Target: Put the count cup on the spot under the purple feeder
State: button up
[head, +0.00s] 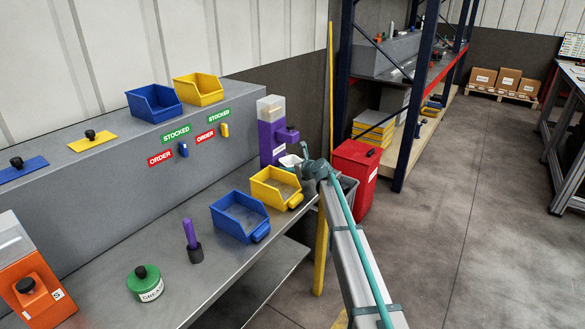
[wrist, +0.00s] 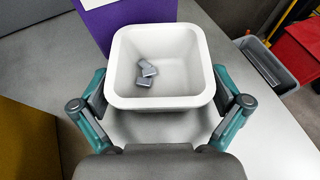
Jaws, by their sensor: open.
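The purple feeder (head: 272,140) stands at the far end of the bench against the grey block. Its purple body (wrist: 125,20) also shows behind the cup in the wrist view. The white square count cup (wrist: 160,98) holds a few small grey pieces (wrist: 146,72). In the head view the cup (head: 289,160) shows as a small white shape just in front of the feeder, partly hidden by my gripper (head: 309,165). In the wrist view my gripper (wrist: 160,108) is open, its fingers at the left and right of the cup with gaps showing. The spot under the feeder is hidden.
A yellow bin (head: 272,188) and a blue bin (head: 239,215) stand on the bench near my arm. A purple-handled tool (head: 191,234), a green pot (head: 146,285) and an orange feeder (head: 30,275) stand nearer. A grey bin (wrist: 268,66) and a red box (head: 355,175) are beyond the bench end.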

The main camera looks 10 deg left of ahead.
jog(key=b+v, duration=0.1)
jog(key=v, duration=1.1)
jog(key=shift+r, duration=0.15)
